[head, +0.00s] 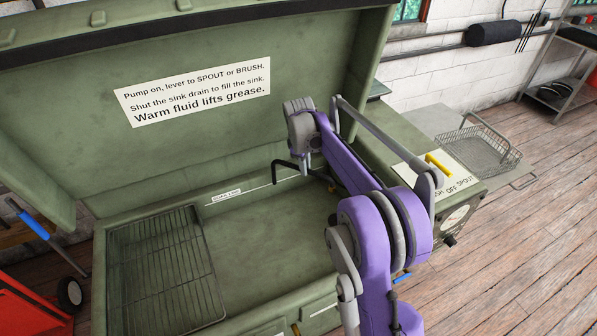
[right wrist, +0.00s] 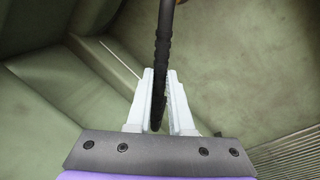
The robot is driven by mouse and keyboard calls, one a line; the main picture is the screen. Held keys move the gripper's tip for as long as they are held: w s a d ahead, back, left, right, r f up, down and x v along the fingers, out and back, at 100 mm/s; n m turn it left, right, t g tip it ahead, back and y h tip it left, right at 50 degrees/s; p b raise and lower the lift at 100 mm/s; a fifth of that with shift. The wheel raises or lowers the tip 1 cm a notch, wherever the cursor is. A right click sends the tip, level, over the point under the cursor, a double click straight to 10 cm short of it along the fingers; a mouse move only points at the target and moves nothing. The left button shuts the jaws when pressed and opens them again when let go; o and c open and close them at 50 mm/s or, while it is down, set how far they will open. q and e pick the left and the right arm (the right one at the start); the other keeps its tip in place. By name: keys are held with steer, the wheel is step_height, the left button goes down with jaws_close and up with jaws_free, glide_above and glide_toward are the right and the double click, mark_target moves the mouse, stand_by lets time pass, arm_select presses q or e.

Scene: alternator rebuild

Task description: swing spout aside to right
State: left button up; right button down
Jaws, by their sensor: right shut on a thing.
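The black spout (head: 284,164) shows in the head view as a bent dark tube inside the green wash basin, partly hidden behind my right arm. In the right wrist view, the spout (right wrist: 163,42) is a dark, ribbed tube running down between the pale fingers. My right gripper (right wrist: 161,98) is shut on this tube. In the head view its fingers are hidden behind my purple arm. My left gripper is in neither view.
The green basin's lid (head: 60,115) stands open behind. A wire rack (head: 165,270) lies at the basin's left. A control box with a yellow lever (head: 438,164) stands at the right. A wire basket (head: 478,150) sits beyond it. The basin floor's middle is clear.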

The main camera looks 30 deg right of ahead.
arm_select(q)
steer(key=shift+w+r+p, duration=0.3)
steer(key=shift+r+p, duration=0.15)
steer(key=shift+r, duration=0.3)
arm_select(e)
steer(key=shift+w+d+n+t+y, duration=0.2)
steer(key=shift+w+d+n, duration=0.8)
steer(key=shift+n, duration=0.3)
steer(key=shift+w+d+n+t+y, duration=0.2)
steer(key=shift+w+d+n, duration=0.75)
steer(key=shift+n, duration=0.35)
steer(key=shift+w, duration=0.1)
steer(key=c, duration=0.8)
jaws_free()
steer(key=shift+r, duration=0.1)
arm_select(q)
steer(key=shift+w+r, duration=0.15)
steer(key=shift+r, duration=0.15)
arm_select(e)
step_height(320, 180, up, 10)
steer(key=s+a, duration=0.1)
steer(key=s, duration=0.1)
steer(key=shift+r, duration=0.25)
